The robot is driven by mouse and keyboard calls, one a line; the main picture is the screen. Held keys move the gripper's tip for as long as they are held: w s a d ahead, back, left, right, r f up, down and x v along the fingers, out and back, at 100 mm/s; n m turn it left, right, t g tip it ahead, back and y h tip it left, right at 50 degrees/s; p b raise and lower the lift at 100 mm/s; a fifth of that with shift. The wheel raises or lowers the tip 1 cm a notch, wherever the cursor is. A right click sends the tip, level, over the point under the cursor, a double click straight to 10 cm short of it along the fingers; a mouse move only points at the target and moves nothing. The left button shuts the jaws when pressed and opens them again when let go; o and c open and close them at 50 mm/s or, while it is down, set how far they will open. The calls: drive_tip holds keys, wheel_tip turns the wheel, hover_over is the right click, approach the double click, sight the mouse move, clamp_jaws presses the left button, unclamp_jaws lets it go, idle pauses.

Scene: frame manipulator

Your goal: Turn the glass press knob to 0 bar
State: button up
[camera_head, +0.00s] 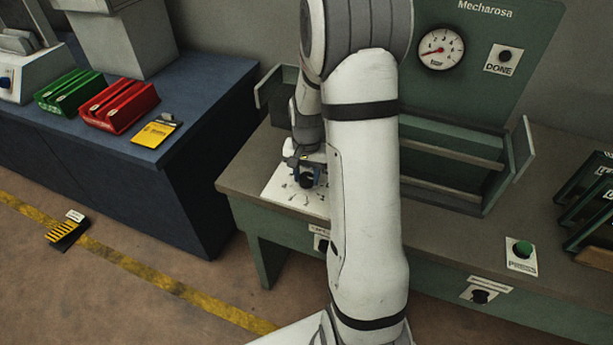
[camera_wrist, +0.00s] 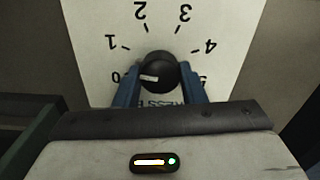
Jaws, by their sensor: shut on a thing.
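The black press knob (camera_wrist: 158,69) sits on a white dial plate (camera_wrist: 85,15) numbered 0 to 5. Its white mark lies on its left side in the wrist view and points about toward the 0. My gripper (camera_wrist: 159,78) is shut on the knob, with one blue finger on each side. In the head view my gripper (camera_head: 305,163) is over the dial plate (camera_head: 283,190) on the green press bench, and the knob (camera_head: 306,181) shows dark below it. The pressure gauge (camera_head: 440,48) has a red needle pointing to the lower left.
The green bench (camera_head: 245,177) carries a press frame (camera_head: 450,165) at its back. A green button (camera_head: 522,249) is at the front right, and a DONE button (camera_head: 505,55) is beside the gauge. A blue table (camera_head: 185,145) with red and green holders stands left.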

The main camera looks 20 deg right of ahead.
sight(306, 176)
drive_tip(key=n+b, duration=0.1)
drive_tip(key=n, duration=0.4)
drive_tip(key=shift+n+b, duration=0.3)
drive_tip(key=shift+w+r, duration=0.1)
idle(0.4)
drive_tip(key=o, duration=1)
wheel_tip(306, 176, up, 7)
drive_tip(key=shift+f, duration=0.1)
drive_tip(key=shift+r, duration=0.45)
